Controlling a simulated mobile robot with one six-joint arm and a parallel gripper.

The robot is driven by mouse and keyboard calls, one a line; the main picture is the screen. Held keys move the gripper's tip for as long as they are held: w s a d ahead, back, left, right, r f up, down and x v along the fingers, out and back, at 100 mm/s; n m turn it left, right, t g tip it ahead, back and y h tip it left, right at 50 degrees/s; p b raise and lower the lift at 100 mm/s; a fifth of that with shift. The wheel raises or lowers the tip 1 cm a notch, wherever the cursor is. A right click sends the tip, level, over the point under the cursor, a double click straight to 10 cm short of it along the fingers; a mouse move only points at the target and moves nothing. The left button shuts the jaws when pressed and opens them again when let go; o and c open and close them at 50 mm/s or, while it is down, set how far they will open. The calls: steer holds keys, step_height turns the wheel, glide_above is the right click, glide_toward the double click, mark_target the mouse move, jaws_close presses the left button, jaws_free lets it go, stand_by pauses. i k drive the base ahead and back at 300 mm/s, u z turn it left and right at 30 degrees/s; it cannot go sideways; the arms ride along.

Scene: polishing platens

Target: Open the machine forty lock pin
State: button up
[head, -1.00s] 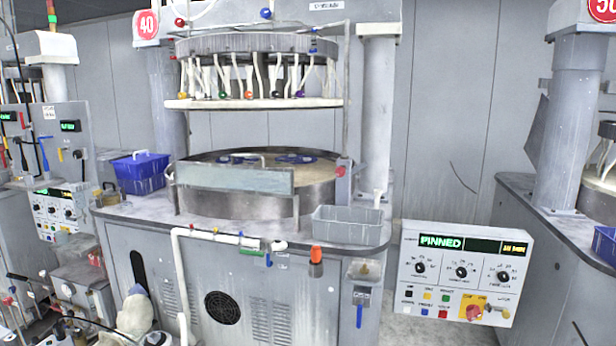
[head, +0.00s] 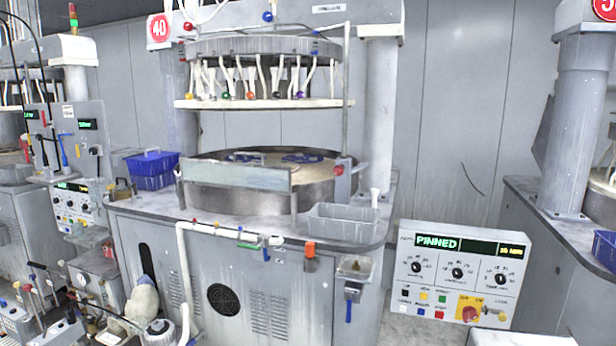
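Machine forty stands in the middle of the head view, marked by a round red "40" sign (head: 159,28). Its control panel (head: 407,285) on the right shows green "PINNED" on its display (head: 438,243). A red knob (head: 339,170) sits at the right side of the round platen tub (head: 318,192). An orange-topped fitting (head: 310,249) and a blue-handled lever (head: 349,308) are on the cabinet front. I cannot tell which of these is the lock pin. My gripper is not in view.
Other machines flank both sides. Pipes and a valve run along the cabinet front. Carts and tools crowd the lower left (head: 40,310).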

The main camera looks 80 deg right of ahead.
mark_target(338, 171)
steer(key=u, duration=0.8)
steer(key=k, duration=0.5)
steer(key=u, duration=0.9)
steer(key=k, duration=0.35)
steer(key=z, duration=2.7)
